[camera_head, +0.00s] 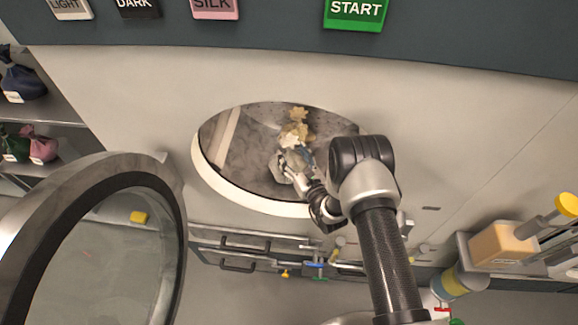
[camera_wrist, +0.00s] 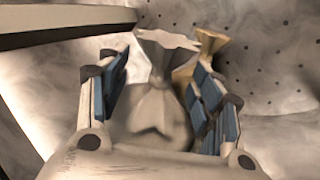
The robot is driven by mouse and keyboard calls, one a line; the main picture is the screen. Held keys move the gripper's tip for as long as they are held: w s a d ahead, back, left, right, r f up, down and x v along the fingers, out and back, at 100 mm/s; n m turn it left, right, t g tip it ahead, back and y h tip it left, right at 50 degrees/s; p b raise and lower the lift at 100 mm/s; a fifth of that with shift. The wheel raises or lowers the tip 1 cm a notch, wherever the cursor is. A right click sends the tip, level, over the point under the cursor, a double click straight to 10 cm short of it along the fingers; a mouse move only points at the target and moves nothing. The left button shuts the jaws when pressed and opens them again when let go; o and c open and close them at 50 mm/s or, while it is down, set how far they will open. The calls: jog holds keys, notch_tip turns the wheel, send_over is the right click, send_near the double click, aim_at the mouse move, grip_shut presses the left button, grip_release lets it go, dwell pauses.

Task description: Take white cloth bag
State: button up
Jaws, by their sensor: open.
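The white cloth bag (camera_wrist: 158,110) has a gathered, flared top and stands between the open fingers of my gripper (camera_wrist: 160,100) in the wrist view. The fingers have blue pads, one on each side of the bag; I cannot tell whether either touches it. In the head view my gripper (camera_head: 297,170) reaches into the round drum opening, and the pale bag (camera_head: 293,137) is partly hidden by it. The bag's lower part is hidden behind the gripper body in the wrist view.
A tan bag (camera_wrist: 206,48) sits just behind the white one inside the drum (camera_wrist: 262,70). The opening's white rim (camera_head: 215,180) surrounds my arm. The round door (camera_head: 165,200) hangs open at the left. Shelves with bags (camera_head: 42,148) stand at the far left.

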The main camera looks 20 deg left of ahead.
aim_at(291, 150)
jog(key=x, duration=0.3)
jog(key=shift+w+a+b, duration=0.2)
jog(key=shift+b, duration=0.2)
grip_shut()
dwell(0.4)
jog(key=shift+r, duration=0.1)
